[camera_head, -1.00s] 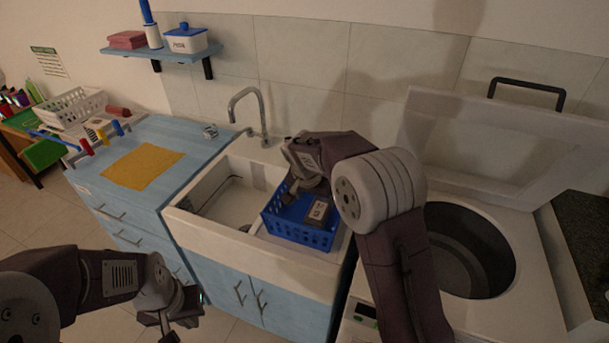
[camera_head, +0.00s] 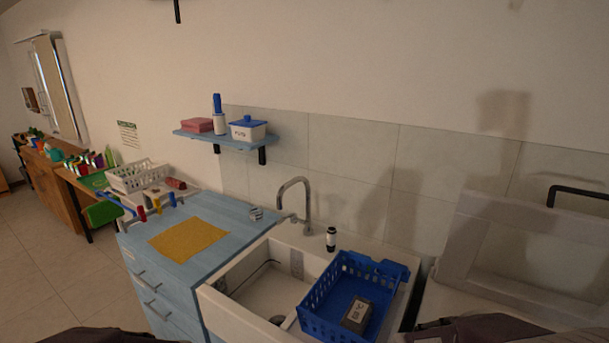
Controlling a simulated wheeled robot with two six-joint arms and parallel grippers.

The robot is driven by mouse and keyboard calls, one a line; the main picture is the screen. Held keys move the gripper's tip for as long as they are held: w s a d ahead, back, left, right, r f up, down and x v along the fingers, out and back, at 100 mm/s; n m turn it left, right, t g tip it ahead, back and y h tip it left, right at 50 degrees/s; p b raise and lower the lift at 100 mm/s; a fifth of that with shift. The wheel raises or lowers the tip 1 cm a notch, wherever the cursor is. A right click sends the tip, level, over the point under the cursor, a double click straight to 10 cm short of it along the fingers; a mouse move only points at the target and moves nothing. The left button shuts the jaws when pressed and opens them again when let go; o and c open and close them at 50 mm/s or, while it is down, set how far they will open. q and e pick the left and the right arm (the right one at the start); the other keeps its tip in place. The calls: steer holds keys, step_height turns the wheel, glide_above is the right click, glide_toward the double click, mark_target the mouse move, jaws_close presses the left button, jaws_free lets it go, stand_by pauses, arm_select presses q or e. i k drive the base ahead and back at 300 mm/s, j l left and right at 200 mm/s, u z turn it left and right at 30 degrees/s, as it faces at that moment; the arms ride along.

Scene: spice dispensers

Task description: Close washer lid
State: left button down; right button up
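The washer lid (camera_head: 530,240) is a pale raised panel at the right edge, standing open and leaning back towards the wall. A black handle (camera_head: 580,194) is on its top edge. Only part of the white washer (camera_head: 460,304) shows below the lid, and its drum opening is out of view. Both grippers are out of view. Only dark parts of my arms show along the bottom edge.
A blue basket (camera_head: 335,285) holding a dark box (camera_head: 357,314) sits over the right part of the white sink (camera_head: 235,300). A faucet (camera_head: 305,205) and a small dark bottle (camera_head: 331,239) stand behind. A wall shelf (camera_head: 225,139) hangs above the blue counter (camera_head: 150,255).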

mark_target(475, 212)
steer(key=z, duration=2)
